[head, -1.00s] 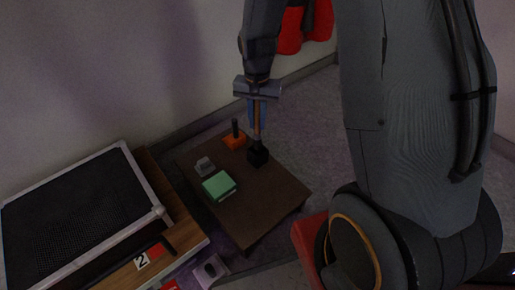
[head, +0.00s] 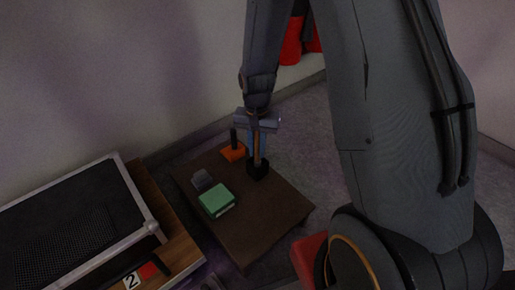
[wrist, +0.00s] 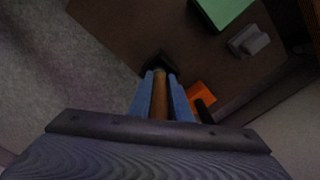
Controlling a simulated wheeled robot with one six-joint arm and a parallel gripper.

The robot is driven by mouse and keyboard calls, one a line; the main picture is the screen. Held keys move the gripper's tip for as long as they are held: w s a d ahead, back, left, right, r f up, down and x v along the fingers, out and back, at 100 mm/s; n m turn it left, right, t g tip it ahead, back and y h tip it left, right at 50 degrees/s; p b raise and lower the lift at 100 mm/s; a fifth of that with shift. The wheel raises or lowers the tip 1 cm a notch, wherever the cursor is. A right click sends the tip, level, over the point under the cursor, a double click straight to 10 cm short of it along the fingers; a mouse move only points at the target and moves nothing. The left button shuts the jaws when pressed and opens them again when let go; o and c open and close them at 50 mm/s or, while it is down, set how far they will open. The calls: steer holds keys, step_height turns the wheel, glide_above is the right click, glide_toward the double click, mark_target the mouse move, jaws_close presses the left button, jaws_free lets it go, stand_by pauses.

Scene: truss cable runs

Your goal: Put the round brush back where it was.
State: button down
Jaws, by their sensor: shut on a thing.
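The round brush has a brown wooden handle (wrist: 159,98) and a dark, blocky head (head: 257,171). My gripper (head: 257,152) points down, its blue fingers shut on the handle from both sides. The fingers (wrist: 161,85) also show around the handle in the wrist view. The brush is close to upright, head down, over the far part of the low brown table (head: 258,222). I cannot tell whether the head touches the tabletop or hangs just above it.
On the table, an orange block with a black handle (head: 233,153) is close left of the brush. A grey item (head: 203,180) and a green box (head: 217,201) lie nearer. The table's right side is clear. A wooden bench with a black mesh panel (head: 75,215) stands left.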

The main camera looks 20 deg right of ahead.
steer(key=c, duration=1.6)
jaws_free()
steer(key=shift+c, duration=0.2)
step_height(320, 180, up, 12)
steer(key=p, duration=0.6)
steer(key=shift+a+r, duration=0.1)
steer(key=shift+r, duration=0.1)
steer(key=s+a+r+n, duration=0.6)
steer(key=s+a+r, duration=0.6)
steer(key=a, duration=0.3)
steer(key=s+a+r+n, duration=0.2)
steer(key=s+r+n, duration=0.1)
steer(key=s, duration=0.5)
steer(key=s+a+r+n+y, duration=0.1)
steer(key=s+a+r+n, duration=0.2)
steer(key=s, duration=0.6)
steer(key=shift+s+a+r+n+y, duration=0.15)
steer(key=shift+s+r+n+y, duration=0.15)
steer(key=shift+n, duration=0.3)
steer(key=shift+r+p, duration=0.45)
steer(key=shift+p, duration=0.25)
